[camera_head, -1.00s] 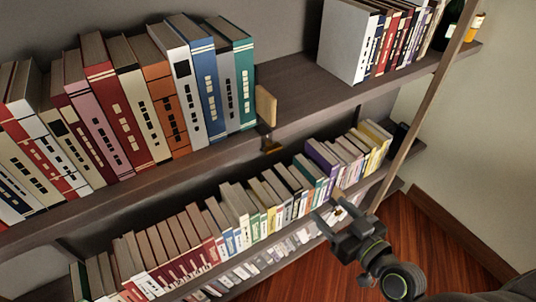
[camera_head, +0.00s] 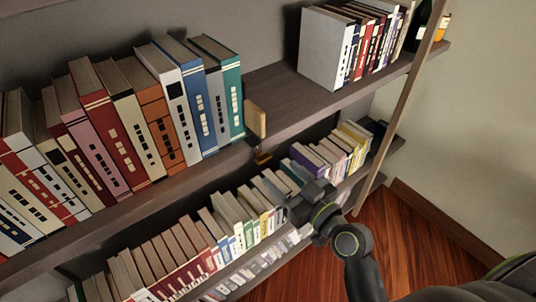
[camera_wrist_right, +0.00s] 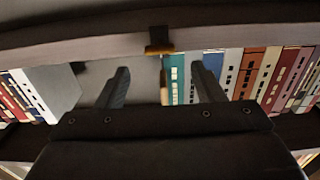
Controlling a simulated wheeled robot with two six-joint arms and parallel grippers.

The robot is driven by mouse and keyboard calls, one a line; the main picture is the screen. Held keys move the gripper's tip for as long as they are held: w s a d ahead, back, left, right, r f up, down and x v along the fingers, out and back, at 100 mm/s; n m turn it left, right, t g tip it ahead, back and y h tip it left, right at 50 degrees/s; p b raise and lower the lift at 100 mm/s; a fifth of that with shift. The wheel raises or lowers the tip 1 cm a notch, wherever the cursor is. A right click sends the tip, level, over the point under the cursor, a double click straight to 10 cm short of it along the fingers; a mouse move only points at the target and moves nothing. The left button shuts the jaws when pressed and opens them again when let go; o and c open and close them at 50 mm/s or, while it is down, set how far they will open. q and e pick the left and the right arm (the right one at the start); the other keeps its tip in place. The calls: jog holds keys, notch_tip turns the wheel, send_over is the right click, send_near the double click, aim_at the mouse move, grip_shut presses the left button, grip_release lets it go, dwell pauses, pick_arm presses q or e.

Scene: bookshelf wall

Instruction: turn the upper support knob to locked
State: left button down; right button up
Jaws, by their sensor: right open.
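The upper support knob, a small brass-coloured piece (camera_head: 262,157), sits at the front edge of the upper shelf (camera_head: 200,172), just below a pale wooden block (camera_head: 256,119). In the right wrist view the knob (camera_wrist_right: 159,43) is at the top middle, on the shelf edge, beyond the fingertips. My right gripper (camera_head: 298,198) is in front of the lower book row, below and right of the knob and apart from it. In the right wrist view its two fingers (camera_wrist_right: 161,76) are spread with nothing between them. The knob's turn position is too small to tell. My left gripper is not in view.
Tall books (camera_head: 130,120) lean along the upper shelf left of the block. A white-sided row of books (camera_head: 322,48) stands at its right end. A lower shelf holds more books (camera_head: 180,250). A slanted post (camera_head: 400,105) stands at the right. Open wooden floor (camera_head: 400,245) lies front right.

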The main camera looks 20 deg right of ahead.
aim_at(267, 160)
jog(key=p+x, duration=0.1)
jog(key=x, duration=0.5)
jog(key=shift+w+p, duration=0.25)
jog(key=shift+p, duration=0.05)
jog(key=c, duration=1)
jog(key=shift+m, duration=0.4)
jog(key=m, duration=0.4)
jog(key=shift+m+p, duration=0.3)
jog(key=shift+p, duration=0.1)
jog(key=m+p, duration=0.1)
jog(key=m, duration=0.4)
jog(key=shift+d, duration=0.1)
jog(key=shift+f+m, duration=0.1)
jog(key=shift+m, duration=0.2)
